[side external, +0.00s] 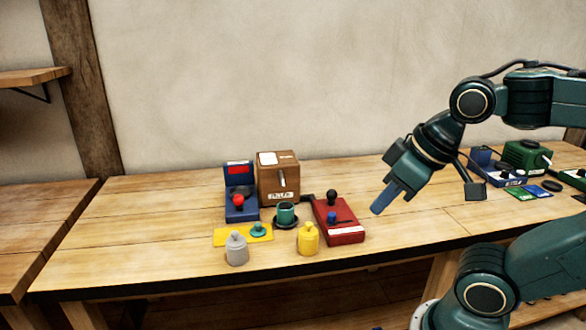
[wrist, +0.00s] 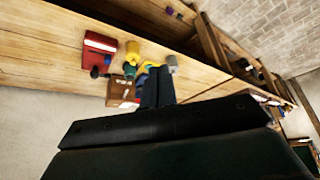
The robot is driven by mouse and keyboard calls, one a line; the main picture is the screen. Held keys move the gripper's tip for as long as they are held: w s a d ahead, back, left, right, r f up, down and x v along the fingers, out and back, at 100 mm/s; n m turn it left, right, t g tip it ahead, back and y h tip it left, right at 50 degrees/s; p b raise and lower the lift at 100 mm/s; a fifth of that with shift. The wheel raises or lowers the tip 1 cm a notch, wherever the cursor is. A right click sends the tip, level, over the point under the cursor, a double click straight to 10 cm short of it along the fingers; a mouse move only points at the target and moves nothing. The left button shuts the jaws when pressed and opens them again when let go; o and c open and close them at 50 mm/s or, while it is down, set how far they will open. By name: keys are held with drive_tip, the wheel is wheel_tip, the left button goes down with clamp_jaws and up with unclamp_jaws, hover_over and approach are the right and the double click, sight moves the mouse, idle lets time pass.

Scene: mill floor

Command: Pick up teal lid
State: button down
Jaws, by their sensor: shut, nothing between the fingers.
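The teal lid (side external: 258,229) is small, with a knob on top. It lies on the yellow mat (side external: 226,237) near the front of the table in the side view. A teal cup (side external: 286,211) stands on a dark saucer (side external: 287,224) just right of and behind it. My gripper (side external: 380,209) is shut and empty, above the table to the right of the red box and well apart from the lid. In the wrist view my gripper's fingers (wrist: 157,90) point toward the group of objects. I cannot make out the lid there.
A grey canister (side external: 237,250) and a yellow canister (side external: 308,240) stand in front. The red box (side external: 340,222) with a lever, the blue device (side external: 240,203) and the brown box (side external: 279,180) surround the cup. The tabletop (side external: 150,215) is clear at left.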

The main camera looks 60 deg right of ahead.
drive_tip(key=c, duration=2.2)
unclamp_jaws()
drive_tip(key=c, duration=0.7)
unclamp_jaws()
drive_tip(key=w+d+r+m+g, duration=0.15)
drive_tip(key=w+m, duration=0.25)
drive_tip(key=w, duration=0.7)
drive_tip(key=w+d+r+m+g, duration=0.15)
drive_tip(key=w+m, duration=0.25)
drive_tip(key=w, duration=0.7)
drive_tip(key=w+d+f+m+g, duration=0.1)
drive_tip(key=w+d+f+m, duration=0.1)
drive_tip(key=w+f, duration=0.3)
drive_tip(key=w+d+f+m+g+y, duration=0.1)
drive_tip(key=w+d+f+m, duration=0.2)
drive_tip(key=w+f, duration=0.2)
drive_tip(key=w+d+f+m, duration=0.2)
drive_tip(key=w+d+f, duration=0.1)
drive_tip(key=w+f, duration=0.1)
drive_tip(key=shift+w+d+f+m+g, duration=0.25)
drive_tip(key=shift+w+f+m+g, duration=0.15)
drive_tip(key=shift+w, duration=0.05)
